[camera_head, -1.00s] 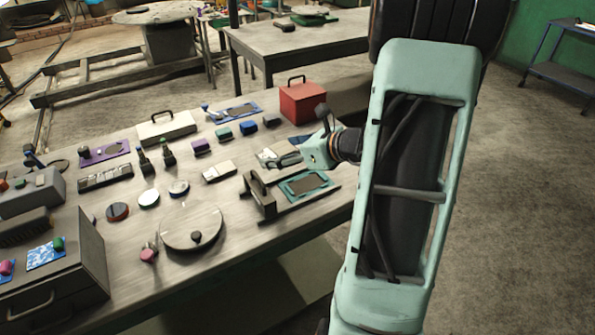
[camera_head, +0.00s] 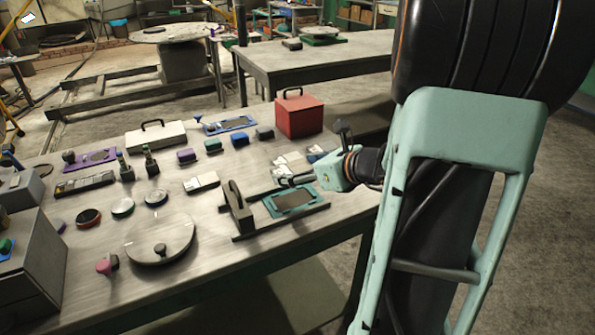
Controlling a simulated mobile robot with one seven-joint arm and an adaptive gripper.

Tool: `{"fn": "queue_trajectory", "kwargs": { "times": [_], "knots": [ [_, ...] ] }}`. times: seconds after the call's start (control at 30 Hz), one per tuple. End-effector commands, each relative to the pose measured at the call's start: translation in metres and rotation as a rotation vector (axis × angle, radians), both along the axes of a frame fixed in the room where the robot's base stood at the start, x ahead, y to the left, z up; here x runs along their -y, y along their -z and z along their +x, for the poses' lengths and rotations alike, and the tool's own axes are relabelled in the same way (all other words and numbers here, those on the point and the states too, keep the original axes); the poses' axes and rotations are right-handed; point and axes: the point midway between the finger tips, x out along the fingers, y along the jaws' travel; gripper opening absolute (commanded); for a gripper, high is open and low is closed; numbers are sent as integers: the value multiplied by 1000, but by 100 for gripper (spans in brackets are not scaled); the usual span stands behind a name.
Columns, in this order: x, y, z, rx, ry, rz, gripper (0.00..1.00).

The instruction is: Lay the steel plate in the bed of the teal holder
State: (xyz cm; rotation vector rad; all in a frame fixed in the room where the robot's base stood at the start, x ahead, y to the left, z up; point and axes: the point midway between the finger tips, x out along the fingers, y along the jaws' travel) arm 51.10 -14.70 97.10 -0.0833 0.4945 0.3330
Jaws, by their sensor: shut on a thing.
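The teal holder (camera_head: 276,211) lies on the workbench near its right front edge, a flat frame around a dark grey bed. My gripper (camera_head: 284,178) is just behind the holder, low over the bench, with its fingers pointing left. It is shut on the steel plate (camera_head: 279,171), a small pale grey piece at the fingertips. The plate is partly hidden by the fingers, and its exact tilt is too small to tell. The plate appears apart from the holder.
A dark upright bracket (camera_head: 237,208) stands just left of the holder. Pale blocks (camera_head: 289,159) lie behind my gripper, and a red box (camera_head: 299,114) stands farther back. A round disc with a knob (camera_head: 160,243) is at the front left. The bench left of the bracket is partly clear.

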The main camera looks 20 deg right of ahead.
Motion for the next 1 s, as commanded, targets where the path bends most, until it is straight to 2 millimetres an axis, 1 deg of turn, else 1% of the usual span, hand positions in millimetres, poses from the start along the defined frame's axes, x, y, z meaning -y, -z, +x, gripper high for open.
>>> {"fn": "queue_trajectory", "kwargs": {
  "times": [0.17,0.37,1.0],
  "knots": [
    [0,1,0,4,3,1,18],
    [0,10,0,3,3,0,18],
    [0,68,0,3,3,0,18]
  ]
}}
